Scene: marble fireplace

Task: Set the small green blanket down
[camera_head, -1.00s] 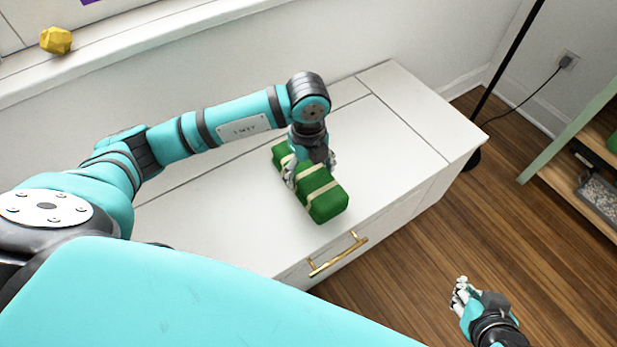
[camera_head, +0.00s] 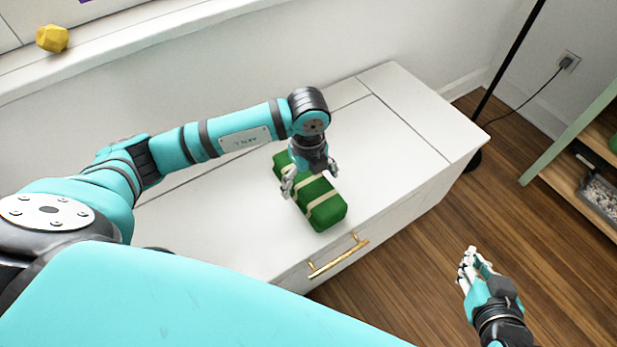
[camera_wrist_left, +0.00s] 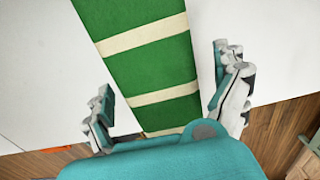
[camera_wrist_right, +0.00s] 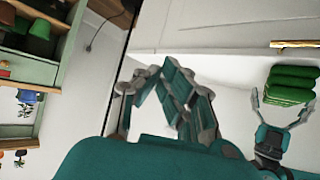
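The small green blanket (camera_head: 325,209) is a folded bundle with cream bands, lying on the white cabinet top near its front edge. It also shows in the left wrist view (camera_wrist_left: 150,65) and at the right of the right wrist view (camera_wrist_right: 290,85). My left gripper (camera_head: 311,180) is open above the blanket, one finger on each side. In the left wrist view its fingers (camera_wrist_left: 165,92) stand apart from the blanket, with white surface showing in the gaps. My right gripper (camera_head: 472,268) is empty, away from the cabinet over the floor; its fingers are together in the right wrist view (camera_wrist_right: 163,75).
The white cabinet (camera_head: 225,220) has a brass handle (camera_head: 338,258) on its front. Its top is clear around the blanket. A yellow faceted object (camera_head: 52,38) sits on the ledge behind. A black pole (camera_head: 508,60) and a green-edged shelf (camera_head: 570,130) stand at the right.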

